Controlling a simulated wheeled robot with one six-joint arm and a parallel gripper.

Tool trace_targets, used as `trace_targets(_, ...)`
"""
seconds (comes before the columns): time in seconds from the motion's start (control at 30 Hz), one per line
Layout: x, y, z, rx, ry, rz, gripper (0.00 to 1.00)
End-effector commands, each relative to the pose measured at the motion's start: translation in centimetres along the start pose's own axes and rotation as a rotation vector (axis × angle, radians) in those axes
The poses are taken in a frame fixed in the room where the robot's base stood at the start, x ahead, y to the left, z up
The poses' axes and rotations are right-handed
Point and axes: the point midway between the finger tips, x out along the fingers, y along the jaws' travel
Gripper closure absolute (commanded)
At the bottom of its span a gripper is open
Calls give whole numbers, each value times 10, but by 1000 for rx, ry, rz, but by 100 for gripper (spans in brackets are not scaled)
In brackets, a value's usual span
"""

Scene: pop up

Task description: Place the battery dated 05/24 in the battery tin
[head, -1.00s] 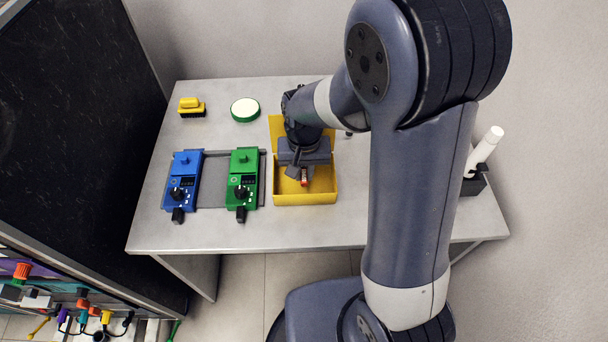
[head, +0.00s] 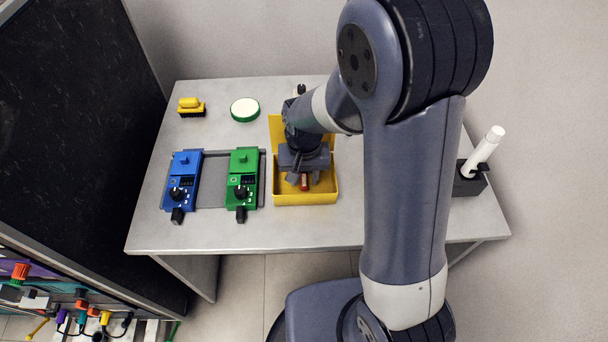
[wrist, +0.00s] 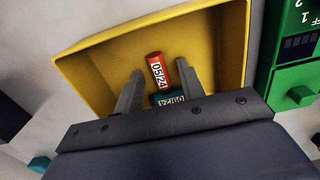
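The red battery (wrist: 157,70), marked 05/24, is inside the yellow battery tin (wrist: 85,62) in the wrist view. It also shows as a small red shape (head: 305,183) under my gripper in the head view. My gripper (wrist: 160,66) is over the tin with its fingers spread on either side of the red battery, with visible gaps. A teal battery (wrist: 170,99) with an upside-down date label is in the tin close to the red one. It is partly hidden by my gripper. The tin (head: 305,198) stands open on the table.
A blue device (head: 183,172) and a green device (head: 243,172) stand left of the tin. A yellow brush (head: 191,107) and a round green-rimmed lid (head: 245,109) lie behind them. A white stick in a dark holder (head: 470,180) stands at the right. The table front (head: 250,230) is clear.

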Motion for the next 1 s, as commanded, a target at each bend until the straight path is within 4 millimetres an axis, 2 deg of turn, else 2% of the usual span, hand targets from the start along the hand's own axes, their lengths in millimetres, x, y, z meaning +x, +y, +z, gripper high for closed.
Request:
trace_targets(0.17, -8, 0, -1, 0, 3, -1, 63)
trace_targets(0.27, -24, 0, -1, 0, 6, -2, 63)
trace_targets(0.5, -78, 0, -1, 0, 6, -2, 63)
trace_targets(0.7, -110, 0, 0, 0, 3, -1, 63)
trace_targets(0.83, -121, 0, 0, 0, 2, -1, 63)
trace_targets(1.0, -124, 0, 0, 0, 0, 0, 63)
